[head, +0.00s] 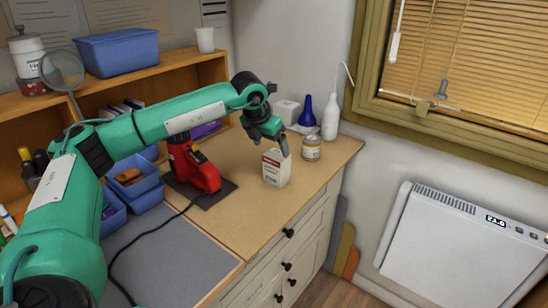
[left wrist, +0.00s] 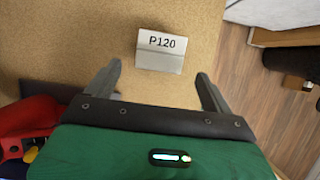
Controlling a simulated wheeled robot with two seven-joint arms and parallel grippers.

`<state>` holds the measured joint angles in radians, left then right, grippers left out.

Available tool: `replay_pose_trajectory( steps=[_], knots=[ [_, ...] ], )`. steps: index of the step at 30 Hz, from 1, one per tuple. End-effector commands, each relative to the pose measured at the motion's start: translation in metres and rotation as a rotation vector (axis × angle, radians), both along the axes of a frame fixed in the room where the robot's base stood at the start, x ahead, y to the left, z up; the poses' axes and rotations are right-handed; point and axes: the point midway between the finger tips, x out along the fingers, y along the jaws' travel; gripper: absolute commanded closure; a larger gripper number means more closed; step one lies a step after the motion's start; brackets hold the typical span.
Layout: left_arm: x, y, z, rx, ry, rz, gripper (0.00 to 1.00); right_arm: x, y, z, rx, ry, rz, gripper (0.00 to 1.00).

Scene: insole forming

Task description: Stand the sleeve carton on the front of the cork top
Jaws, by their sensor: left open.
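The sleeve carton (head: 276,169) is a small white box with a reddish label. It stands upright on the cork top (head: 232,222), between the red tool and the front edge above the drawers. In the left wrist view a pale face of the carton (left wrist: 163,50) marked P120 lies just ahead of the fingers, with the cork top (left wrist: 60,45) around it. My left gripper (head: 275,143) is open, just above and behind the carton. In the left wrist view the open left gripper (left wrist: 160,72) has its fingers apart, one to each side of the carton. My right gripper is not in view.
A jar (head: 311,149), a white bottle (head: 331,118) and a blue bottle (head: 306,111) stand behind and right of the carton. A red tool (head: 193,168) stands on a dark mat at left, its cable running forward. The cork in front of the carton is clear.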

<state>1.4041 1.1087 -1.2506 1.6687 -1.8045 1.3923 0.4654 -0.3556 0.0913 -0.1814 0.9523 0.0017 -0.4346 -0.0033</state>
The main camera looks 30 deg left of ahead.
Motion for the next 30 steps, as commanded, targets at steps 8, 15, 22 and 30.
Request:
replay_pose_trajectory(
  steps=[8, 15, 22, 30],
  knots=[
    [-0.013, 0.001, 0.031, 0.000, 0.000, 0.000, 0.15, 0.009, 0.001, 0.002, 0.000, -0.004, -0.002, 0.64],
    [-0.015, 0.001, 0.034, 0.000, 0.001, 0.000, 0.15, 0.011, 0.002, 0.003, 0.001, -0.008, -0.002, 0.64],
    [-0.014, 0.001, 0.034, 0.001, 0.001, 0.000, 0.15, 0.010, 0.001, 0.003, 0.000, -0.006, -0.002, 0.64],
    [-0.014, 0.001, 0.034, 0.000, 0.001, -0.001, 0.15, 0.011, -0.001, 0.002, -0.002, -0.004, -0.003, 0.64]
  ],
)
